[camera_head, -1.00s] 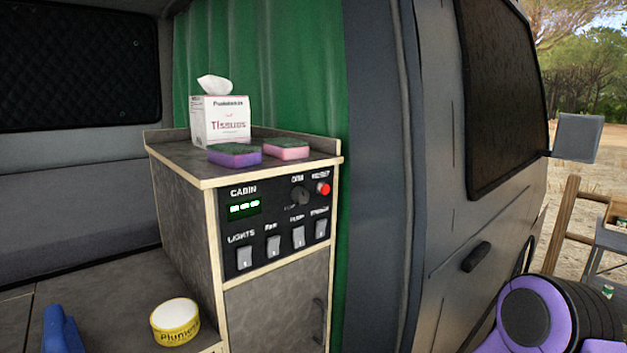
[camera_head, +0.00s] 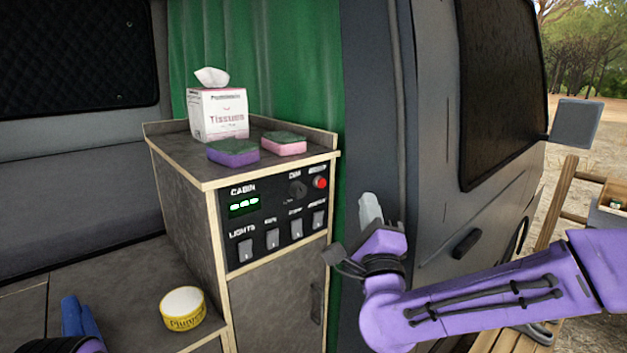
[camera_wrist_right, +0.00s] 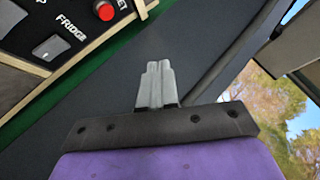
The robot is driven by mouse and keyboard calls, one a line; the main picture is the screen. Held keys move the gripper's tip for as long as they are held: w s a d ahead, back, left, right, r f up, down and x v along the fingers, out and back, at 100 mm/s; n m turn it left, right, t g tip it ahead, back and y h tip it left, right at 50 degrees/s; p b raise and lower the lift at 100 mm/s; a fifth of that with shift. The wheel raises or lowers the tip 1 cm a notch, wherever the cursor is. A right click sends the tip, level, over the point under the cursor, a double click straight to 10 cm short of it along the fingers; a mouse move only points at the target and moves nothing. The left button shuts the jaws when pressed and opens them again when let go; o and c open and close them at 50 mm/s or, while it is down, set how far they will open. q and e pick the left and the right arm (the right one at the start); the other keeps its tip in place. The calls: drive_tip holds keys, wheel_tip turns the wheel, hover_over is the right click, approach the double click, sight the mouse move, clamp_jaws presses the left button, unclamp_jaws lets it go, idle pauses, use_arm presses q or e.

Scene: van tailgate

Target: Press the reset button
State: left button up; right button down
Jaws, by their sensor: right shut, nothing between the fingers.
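The red reset button (camera_head: 320,182) is at the upper right of the black control panel (camera_head: 262,222) on the cabinet front. It also shows in the right wrist view (camera_wrist_right: 104,10) at the top edge, with part of its label cut off. My right gripper (camera_head: 370,207) is shut and empty, to the right of the panel and a little lower than the button, apart from it. In the right wrist view its closed grey fingers (camera_wrist_right: 155,84) point up, with the button above and left of them.
A tissue box (camera_head: 218,115) and two sponges, one purple (camera_head: 233,157) and one pink (camera_head: 284,147), stand on the cabinet top. Switches and a dark knob (camera_head: 297,188) are near the button. A yellow tub (camera_head: 183,308) sits on the lower surface. The van's side is on the right.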

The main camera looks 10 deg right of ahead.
sight(320, 182)
drive_tip(key=shift+w+a, duration=0.1)
drive_tip(key=w+a+p, duration=0.1)
drive_tip(key=w+a, duration=0.3)
drive_tip(key=w, duration=0.3)
drive_tip(key=shift+w+a, duration=0.2)
drive_tip(key=shift+a, duration=0.2)
drive_tip(key=shift+f, duration=0.1)
idle(1.8)
drive_tip(key=shift+w+a, duration=0.1)
drive_tip(key=shift+w, duration=0.15)
